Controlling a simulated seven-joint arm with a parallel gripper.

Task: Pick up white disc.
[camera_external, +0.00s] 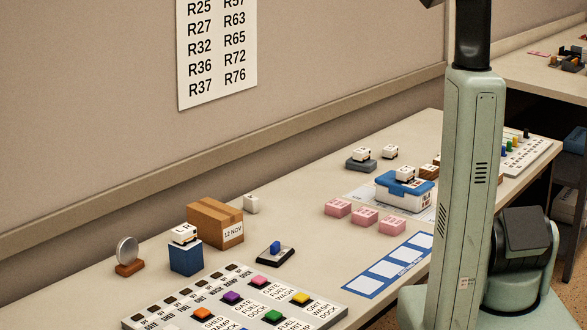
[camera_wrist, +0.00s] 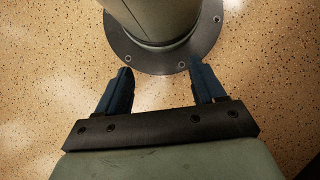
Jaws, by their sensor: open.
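A pale grey-white round disc (camera_external: 127,251) stands upright in a small wooden base (camera_external: 129,267) near the left end of the table, in the external view. It is the only disc that I can make out. My gripper (camera_wrist: 162,78) shows in the wrist view, with its two dark blue fingers apart and nothing between them. It points down at the speckled floor beside my own base, away from the table. The gripper is not visible in the external view, and the disc is not visible in the wrist view.
Right of the disc are a blue block (camera_external: 186,258) with a white piece on top, a cardboard box (camera_external: 215,223) and a labelled button panel (camera_external: 235,306). Pink blocks (camera_external: 365,216) and a blue-and-white box (camera_external: 405,195) lie farther right. A wall (camera_external: 100,120) runs behind the table.

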